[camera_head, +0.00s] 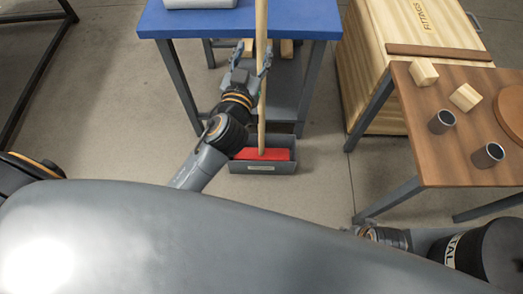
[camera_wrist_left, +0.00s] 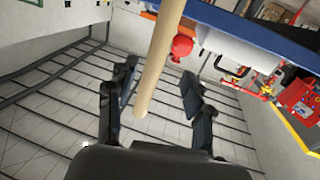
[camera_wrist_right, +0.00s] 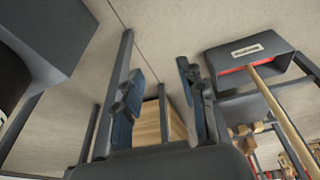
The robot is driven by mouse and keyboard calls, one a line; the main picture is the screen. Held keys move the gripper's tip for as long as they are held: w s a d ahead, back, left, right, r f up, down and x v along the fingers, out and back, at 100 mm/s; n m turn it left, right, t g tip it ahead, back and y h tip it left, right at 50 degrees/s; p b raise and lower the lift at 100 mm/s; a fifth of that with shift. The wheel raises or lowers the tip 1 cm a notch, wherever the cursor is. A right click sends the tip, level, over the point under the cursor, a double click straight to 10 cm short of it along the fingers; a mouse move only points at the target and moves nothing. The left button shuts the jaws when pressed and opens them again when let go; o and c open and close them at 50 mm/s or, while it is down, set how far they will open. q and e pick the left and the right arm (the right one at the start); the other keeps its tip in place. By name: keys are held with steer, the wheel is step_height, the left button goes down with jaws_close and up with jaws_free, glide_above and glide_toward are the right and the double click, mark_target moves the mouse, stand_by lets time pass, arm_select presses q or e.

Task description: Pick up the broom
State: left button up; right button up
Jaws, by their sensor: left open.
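The broom's pale wooden handle (camera_head: 262,100) stands nearly upright, with its foot at the red piece (camera_head: 264,154) in a grey bin (camera_head: 262,168) on the floor. My left gripper (camera_head: 254,57) is open, its fingers to either side of the handle. In the left wrist view, the handle (camera_wrist_left: 160,62) shows between the spread fingers (camera_wrist_left: 159,72); contact cannot be told. My right gripper (camera_wrist_right: 159,75) is open and empty in its wrist view. There the handle (camera_wrist_right: 283,115) and the bin (camera_wrist_right: 248,55) are to its right, apart from it. The right fingers are hidden in the head view.
A blue-topped table (camera_head: 212,22) stands just behind the broom. A brown table (camera_head: 455,145) with wooden blocks and dark cylinders stands at right, by a wooden crate (camera_head: 385,55). A dark drum (camera_head: 495,250) is at lower right. Floor left of the bin is clear.

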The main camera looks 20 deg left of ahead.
mark_target(260, 45)
arm_select(q)
steer(key=shift+w+f, duration=0.2)
steer(key=shift+w, duration=0.8)
steer(key=shift+w+f, duration=0.2)
steer(key=shift+w, duration=0.85)
steer(key=shift+w+f, duration=0.2)
steer(key=shift+w, duration=0.8)
steer(key=shift+c, duration=0.2)
jaws_close()
steer(key=shift+r, duration=0.1)
